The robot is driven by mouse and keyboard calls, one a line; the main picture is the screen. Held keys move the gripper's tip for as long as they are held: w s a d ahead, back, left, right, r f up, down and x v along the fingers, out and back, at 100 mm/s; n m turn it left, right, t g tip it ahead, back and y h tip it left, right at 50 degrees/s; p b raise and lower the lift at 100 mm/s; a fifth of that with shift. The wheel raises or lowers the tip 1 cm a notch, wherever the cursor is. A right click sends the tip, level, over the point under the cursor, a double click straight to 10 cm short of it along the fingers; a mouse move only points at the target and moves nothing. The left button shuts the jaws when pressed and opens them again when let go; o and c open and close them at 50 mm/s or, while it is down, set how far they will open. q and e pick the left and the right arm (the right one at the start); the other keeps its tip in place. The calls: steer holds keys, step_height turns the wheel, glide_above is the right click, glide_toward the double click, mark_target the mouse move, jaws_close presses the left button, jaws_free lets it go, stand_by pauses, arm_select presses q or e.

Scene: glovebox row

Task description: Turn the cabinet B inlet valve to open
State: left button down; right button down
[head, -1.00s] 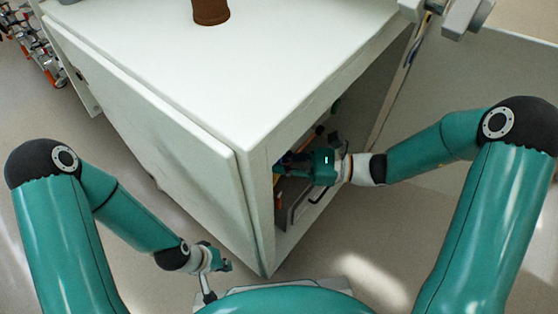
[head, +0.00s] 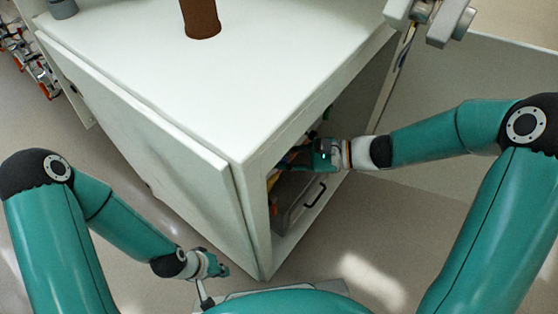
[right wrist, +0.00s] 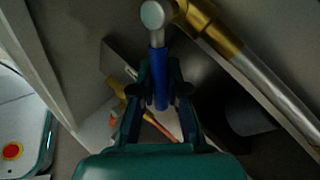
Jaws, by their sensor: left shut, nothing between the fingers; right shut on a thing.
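A blue valve lever (right wrist: 160,75) hangs from a round silver hub (right wrist: 155,14) beside a brass fitting and pipe in the right wrist view. My right gripper (right wrist: 159,92) is shut on the lever, a finger on each side of it. In the head view my right gripper (head: 308,157) reaches into the open front of the white cabinet (head: 262,118), and the lever is hard to make out there. My left gripper (head: 220,268) is shut and empty, low outside the cabinet. No label showing which cabinet this is can be read.
A silver pipe with brass ends (right wrist: 262,88) runs along the right of the wrist view. A yellow fitting (right wrist: 117,88) lies left of the lever. A grey drawer front with a black handle (head: 315,195) sits below my right gripper. A brown cylinder (head: 200,20) stands on the cabinet top.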

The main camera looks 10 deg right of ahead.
steer(key=shift+w+d+r+n+h, duration=0.1)
steer(key=shift+n+h, duration=0.2)
stand_by(0.4)
steer(key=c, duration=1.2)
jaws_free()
steer(key=shift+o, duration=0.2)
steer(key=shift+d, duration=0.1)
steer(key=v, duration=1.2)
